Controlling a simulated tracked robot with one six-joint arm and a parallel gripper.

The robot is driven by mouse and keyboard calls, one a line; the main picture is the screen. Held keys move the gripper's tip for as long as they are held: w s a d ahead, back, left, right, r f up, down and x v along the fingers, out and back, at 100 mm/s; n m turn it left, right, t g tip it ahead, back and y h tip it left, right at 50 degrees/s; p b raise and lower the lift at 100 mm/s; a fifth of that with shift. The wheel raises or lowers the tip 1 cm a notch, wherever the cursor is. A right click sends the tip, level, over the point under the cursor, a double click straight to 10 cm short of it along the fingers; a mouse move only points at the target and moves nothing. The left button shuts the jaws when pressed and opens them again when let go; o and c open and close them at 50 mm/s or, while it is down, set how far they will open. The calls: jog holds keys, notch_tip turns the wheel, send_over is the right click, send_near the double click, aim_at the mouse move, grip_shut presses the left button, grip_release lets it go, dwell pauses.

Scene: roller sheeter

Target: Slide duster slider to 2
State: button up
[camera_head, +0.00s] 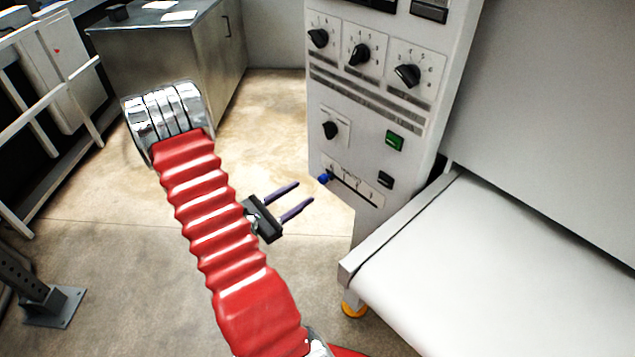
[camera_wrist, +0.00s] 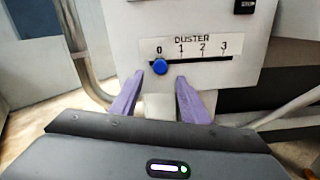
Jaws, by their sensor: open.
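The duster slider's blue knob (camera_wrist: 160,67) sits at the 0 end, at the left of its black slot, in the wrist view. The scale plate (camera_wrist: 203,48) above the slot reads DUSTER with marks 0, 1, 2 and 3. In the head view the blue knob (camera_head: 324,179) shows low on the white control panel. My gripper (camera_head: 305,192) is open and empty, with two purple fingers pointing at the panel. In the wrist view its fingertips (camera_wrist: 160,80) stand apart just below the slot, the left one near the knob. I cannot tell whether it touches the knob.
Above the slider are a black dial (camera_head: 330,130), a green button (camera_head: 394,141) and a black switch (camera_head: 386,180). Several more dials stand higher up. The sheeter's white belt (camera_head: 500,270) and its metal edge lie right of the panel. The floor (camera_head: 270,120) left of the panel is clear.

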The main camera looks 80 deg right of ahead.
aim_at(320, 181)
jog(key=shift+x, duration=3.9)
jog(key=shift+c, duration=0.7)
grip_shut()
